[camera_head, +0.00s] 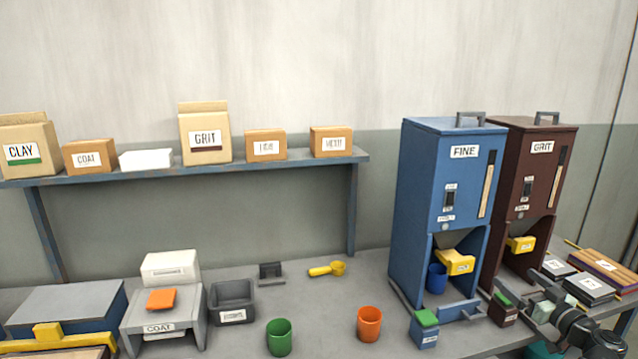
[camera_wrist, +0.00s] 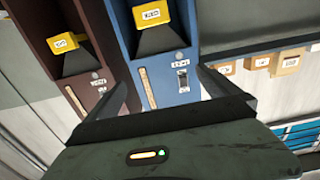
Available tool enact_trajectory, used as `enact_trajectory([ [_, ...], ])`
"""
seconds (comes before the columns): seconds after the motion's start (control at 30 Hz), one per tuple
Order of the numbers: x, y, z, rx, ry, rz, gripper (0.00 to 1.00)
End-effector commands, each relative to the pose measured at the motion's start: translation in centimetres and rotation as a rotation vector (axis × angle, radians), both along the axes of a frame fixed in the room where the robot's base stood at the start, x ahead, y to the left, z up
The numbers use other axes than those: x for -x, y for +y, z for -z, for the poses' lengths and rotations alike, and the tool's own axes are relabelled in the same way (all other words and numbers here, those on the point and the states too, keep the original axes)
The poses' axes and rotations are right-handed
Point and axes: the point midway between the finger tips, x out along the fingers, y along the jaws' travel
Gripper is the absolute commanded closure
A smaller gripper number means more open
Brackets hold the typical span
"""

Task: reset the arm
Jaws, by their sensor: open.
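My arm shows at the lower right of the head view, in front of the brown GRIT dispenser (camera_head: 534,165); its fingers are hard to make out there. In the wrist view, my gripper (camera_wrist: 166,68) has its two fingers spread wide with nothing between them. Beyond them, in a turned view, are the blue FINE dispenser (camera_wrist: 182,55) and the brown dispenser (camera_wrist: 62,20). I cannot tell how far the fingers are from the dispensers.
The blue dispenser (camera_head: 445,180) holds a blue cup (camera_head: 437,279) under its yellow spout. Dark labelled blocks (camera_head: 590,287) lie at right. Boxes line the shelf (camera_head: 300,163).

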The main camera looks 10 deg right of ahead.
Motion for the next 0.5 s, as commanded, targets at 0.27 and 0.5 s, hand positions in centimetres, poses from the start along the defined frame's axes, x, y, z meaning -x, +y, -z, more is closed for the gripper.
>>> enact_trajectory([
  [0.27, -3.1, 4.4, 1.9, -0.047, 0.082, -0.091, 0.00],
  [0.5, -6.5, 10.8, 4.8, -0.109, 0.218, -0.208, 0.00],
])
